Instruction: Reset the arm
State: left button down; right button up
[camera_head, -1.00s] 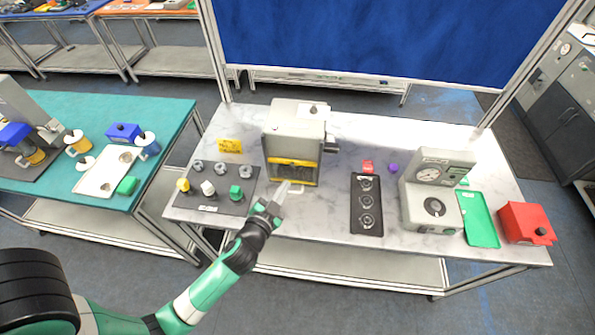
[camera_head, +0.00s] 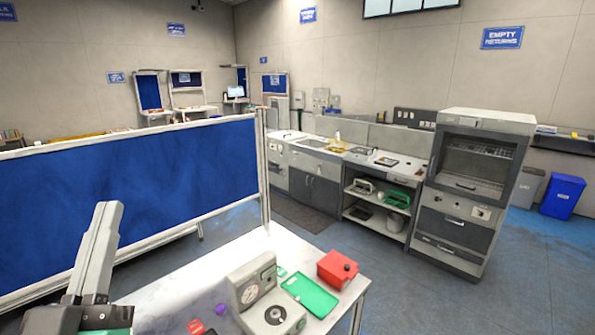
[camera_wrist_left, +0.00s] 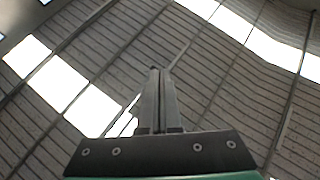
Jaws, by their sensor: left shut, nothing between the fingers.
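My left gripper (camera_head: 98,250) stands raised and upright at the lower left of the head view, close to the camera. Its two grey fingers are together with nothing between them. In the left wrist view the shut fingers (camera_wrist_left: 157,98) point up at the ceiling (camera_wrist_left: 225,70) and its bright skylights. My right gripper is not in view.
The marble-topped table (camera_head: 190,275) is at the bottom. On it are a grey gauge device (camera_head: 262,292), a green tray (camera_head: 309,295), a red box (camera_head: 337,269) and a purple knob (camera_head: 221,309). A blue partition (camera_head: 140,180) stands behind. Cabinets line the back wall.

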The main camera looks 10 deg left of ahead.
pick_arm(q)
jog(key=s+d+r+m+t+h, duration=0.3)
jog(key=s+d+r+m+h, duration=0.2)
jog(key=s+d+r+h, duration=0.35)
notch_tip(320, 180, up, 14)
jog(key=w+a+p, duration=0.1)
jog(key=p, duration=1.1)
jog(key=shift+w+a+f, duration=0.2)
jog(key=shift+w+a, duration=0.05)
jog(key=shift+a, duration=0.05)
jog(key=shift+h, duration=0.25)
